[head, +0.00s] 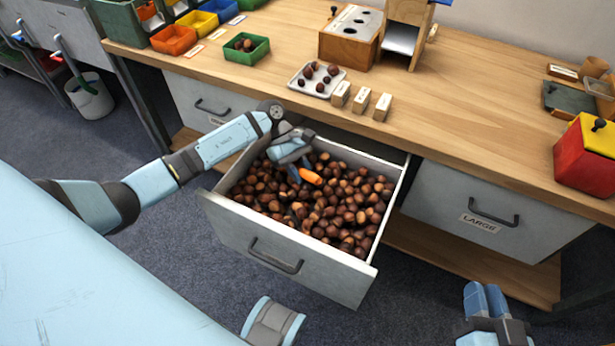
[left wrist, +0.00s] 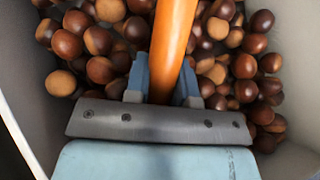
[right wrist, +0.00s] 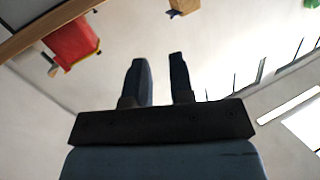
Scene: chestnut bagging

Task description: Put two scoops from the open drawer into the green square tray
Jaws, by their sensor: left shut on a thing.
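The open drawer (head: 211,205) is pulled out below the bench and holds many brown chestnuts (head: 340,212). My left gripper (head: 302,174) is inside the drawer, shut on the orange handle of the scoop (head: 311,177). The handle also shows between the fingers in the left wrist view (left wrist: 172,45); the scoop's bowl cannot be made out. The green square tray (head: 259,54) is on the bench at upper left, with a few chestnuts in it. My right gripper (head: 485,291) is open and empty at lower right, away from the drawer.
A white tray (head: 298,87) with several chestnuts and small wooden blocks (head: 361,100) stand on the bench behind the drawer. Coloured bins (head: 174,40) are at upper left. A red and yellow box (head: 584,160) is at right. A shut drawer labelled LARGE (head: 440,205) is beside the open one.

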